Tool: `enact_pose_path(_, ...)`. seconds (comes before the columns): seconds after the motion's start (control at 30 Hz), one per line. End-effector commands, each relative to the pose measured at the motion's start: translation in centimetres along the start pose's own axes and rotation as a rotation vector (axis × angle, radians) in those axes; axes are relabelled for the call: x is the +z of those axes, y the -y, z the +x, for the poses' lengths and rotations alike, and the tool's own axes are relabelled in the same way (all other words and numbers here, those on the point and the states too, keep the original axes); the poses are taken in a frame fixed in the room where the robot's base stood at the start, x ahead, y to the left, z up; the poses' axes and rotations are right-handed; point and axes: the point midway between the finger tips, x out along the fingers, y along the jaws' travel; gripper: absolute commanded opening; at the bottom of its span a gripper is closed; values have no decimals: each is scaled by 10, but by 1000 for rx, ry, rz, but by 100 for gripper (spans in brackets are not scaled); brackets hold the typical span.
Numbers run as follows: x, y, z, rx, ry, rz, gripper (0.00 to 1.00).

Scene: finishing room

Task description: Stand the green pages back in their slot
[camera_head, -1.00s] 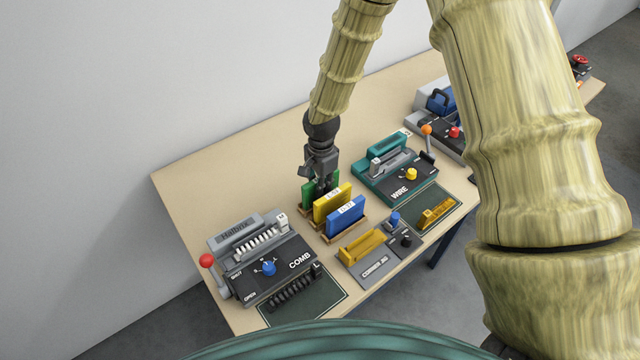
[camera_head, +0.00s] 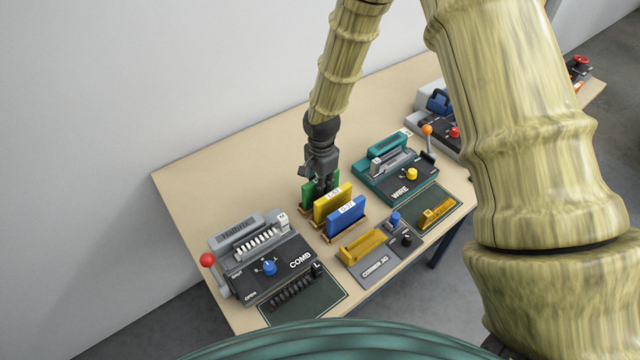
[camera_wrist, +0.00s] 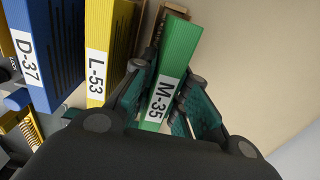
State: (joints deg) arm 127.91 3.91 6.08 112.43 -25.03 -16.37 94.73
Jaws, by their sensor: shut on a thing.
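The green pages (camera_wrist: 180,50), labelled M-35, are between the two fingers of my gripper (camera_wrist: 160,105) in the wrist view. The gripper is shut on them near the label. In the head view the green pages (camera_head: 308,193) stand behind the yellow pages, partly hidden by my gripper (camera_head: 322,184). They look upright at the back of the wooden rack (camera_head: 357,226). In the wrist view a wooden part of the rack (camera_wrist: 172,9) shows near their far end. Whether their lower edge is fully down in the slot cannot be told.
Yellow pages (camera_head: 333,205), labelled L-53, and blue pages (camera_head: 346,216), labelled D-37, stand in the rack in front. A comb machine (camera_head: 265,262) stands left, a teal wire machine (camera_head: 395,172) right, and a yellow corner jig (camera_head: 362,247) in front. The table behind the rack is clear.

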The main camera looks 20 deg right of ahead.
Motion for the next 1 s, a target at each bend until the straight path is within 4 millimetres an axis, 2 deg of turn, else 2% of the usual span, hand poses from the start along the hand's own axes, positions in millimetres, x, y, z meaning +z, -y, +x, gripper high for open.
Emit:
enact_pose_path(0.87,0,0,13,0,0,0,0)
enact_pose_path(0.9,0,0,13,-1,0,0,18)
enact_pose_path(0.93,0,0,13,-1,0,0,23)
enact_pose_path(1.0,0,0,13,0,0,0,25)
